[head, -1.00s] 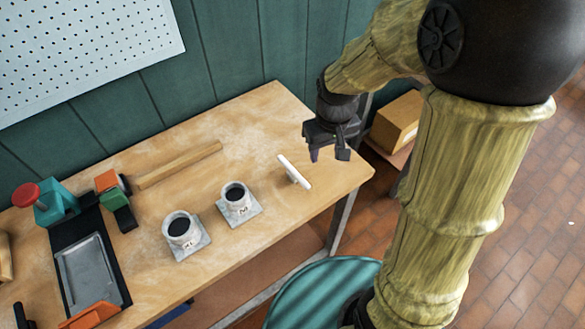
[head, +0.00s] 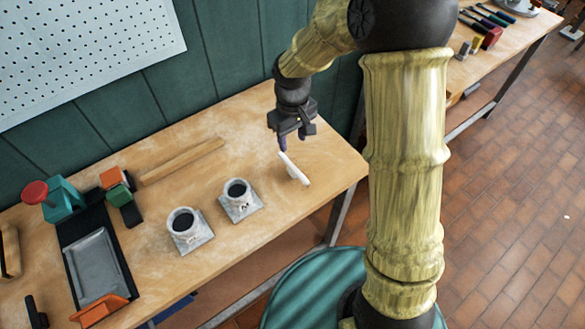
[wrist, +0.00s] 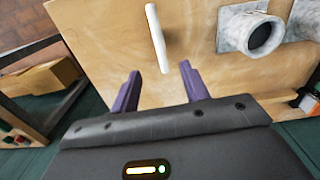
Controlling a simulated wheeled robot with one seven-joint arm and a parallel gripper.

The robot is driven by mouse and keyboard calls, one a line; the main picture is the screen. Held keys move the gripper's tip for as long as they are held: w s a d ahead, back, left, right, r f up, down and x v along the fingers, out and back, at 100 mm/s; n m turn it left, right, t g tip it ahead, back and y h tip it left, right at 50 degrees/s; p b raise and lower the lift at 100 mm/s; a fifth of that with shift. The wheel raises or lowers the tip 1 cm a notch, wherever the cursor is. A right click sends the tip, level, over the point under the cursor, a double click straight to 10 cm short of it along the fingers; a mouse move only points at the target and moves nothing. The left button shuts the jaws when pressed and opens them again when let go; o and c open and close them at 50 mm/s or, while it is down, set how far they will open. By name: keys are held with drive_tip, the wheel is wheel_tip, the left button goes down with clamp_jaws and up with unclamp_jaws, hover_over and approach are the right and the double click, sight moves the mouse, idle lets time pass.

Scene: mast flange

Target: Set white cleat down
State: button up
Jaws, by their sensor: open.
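The white cleat (head: 294,170) lies on the wooden workbench near its right end. It also shows in the wrist view (wrist: 157,38) as a narrow white bar, ahead of the fingertips and roughly between their lines. My gripper (head: 291,146) is just behind the cleat in the head view. In the wrist view the two purple fingers of my gripper (wrist: 158,82) are apart with nothing between them. The head view does not clearly show whether a finger touches the cleat.
Two grey flanged cups (head: 240,201) (head: 187,230) stand left of the cleat. A wooden strip (head: 182,160) lies behind them.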

hover_over(293, 167)
wheel_tip(293, 167, down, 8)
drive_tip(key=shift+f+p, duration=0.1)
drive_tip(key=shift+p, duration=0.25)
drive_tip(key=shift+f+p, duration=0.65)
drive_tip(key=shift+f, duration=1.9)
drive_tip(key=shift+c, duration=0.3)
clamp_jaws()
